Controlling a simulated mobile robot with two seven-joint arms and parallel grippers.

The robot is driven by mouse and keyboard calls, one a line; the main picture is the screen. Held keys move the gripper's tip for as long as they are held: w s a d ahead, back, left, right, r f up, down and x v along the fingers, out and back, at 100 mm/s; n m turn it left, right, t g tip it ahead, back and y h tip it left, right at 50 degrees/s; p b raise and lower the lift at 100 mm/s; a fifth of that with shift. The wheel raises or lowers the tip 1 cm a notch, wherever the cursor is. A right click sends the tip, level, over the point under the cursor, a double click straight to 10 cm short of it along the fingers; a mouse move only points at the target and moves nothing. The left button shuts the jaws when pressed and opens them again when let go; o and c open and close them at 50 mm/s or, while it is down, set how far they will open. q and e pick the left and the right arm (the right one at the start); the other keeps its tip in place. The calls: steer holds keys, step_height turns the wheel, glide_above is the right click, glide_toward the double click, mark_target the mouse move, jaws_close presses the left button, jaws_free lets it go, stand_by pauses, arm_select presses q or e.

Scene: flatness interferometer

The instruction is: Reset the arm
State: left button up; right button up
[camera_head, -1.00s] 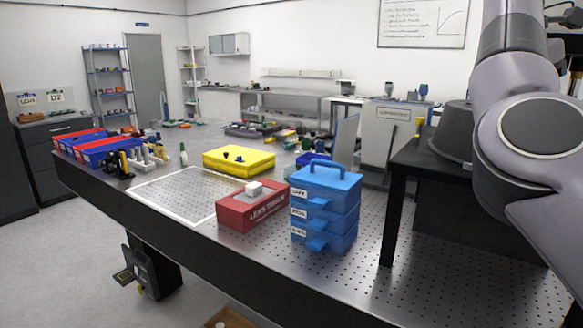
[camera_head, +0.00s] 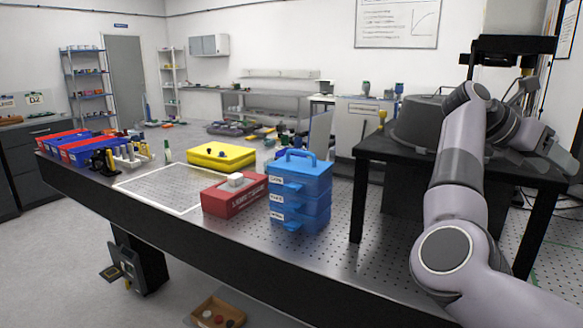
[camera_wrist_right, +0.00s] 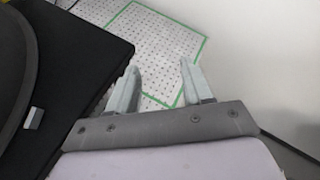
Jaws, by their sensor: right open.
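My right arm (camera_head: 455,190) rises from the lower right in the head view and bends over toward the right edge, beside the black raised table. My right gripper (camera_head: 560,155) is near that edge, small and partly cut by the arm. In the right wrist view its two pale fingers (camera_wrist_right: 158,78) are spread apart with nothing between them. Below them is a perforated white surface with a green outline (camera_wrist_right: 175,45). My left gripper does not show.
The black raised table (camera_head: 400,150) carries a grey round housing (camera_head: 415,122); its dark edge also shows in the wrist view (camera_wrist_right: 85,60). A blue drawer box (camera_head: 300,190), red box (camera_head: 222,203) and yellow case (camera_head: 205,155) stand on the perforated bench (camera_head: 345,245).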

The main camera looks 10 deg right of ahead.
steer(key=w+a+f+m+t+y, duration=0.1)
steer(key=a+f+m+t+y, duration=0.3)
steer(key=a+f+m+t, duration=0.75)
steer(key=w+a+f+m+t+y, duration=0.2)
steer(key=a+f+m+t+y, duration=0.2)
steer(key=a+f+m+t, duration=0.75)
steer(key=s+a+f+n+g+y, duration=0.3)
steer(key=s+a+f+g, duration=0.1)
steer(key=s+f, duration=0.7)
steer(key=s+a+f+n+g+y, duration=0.2)
steer(key=s+a+f, duration=0.4)
steer(key=s+f, duration=0.6)
step_height(320, 180, down, 3)
steer(key=n+g, duration=0.1)
steer(key=g, duration=0.1)
steer(key=shift+f+n+g+y, duration=0.2)
steer(key=shift+n+g+y, duration=0.2)
steer(key=shift+c, duration=0.7)
steer(key=shift+d, duration=0.1)
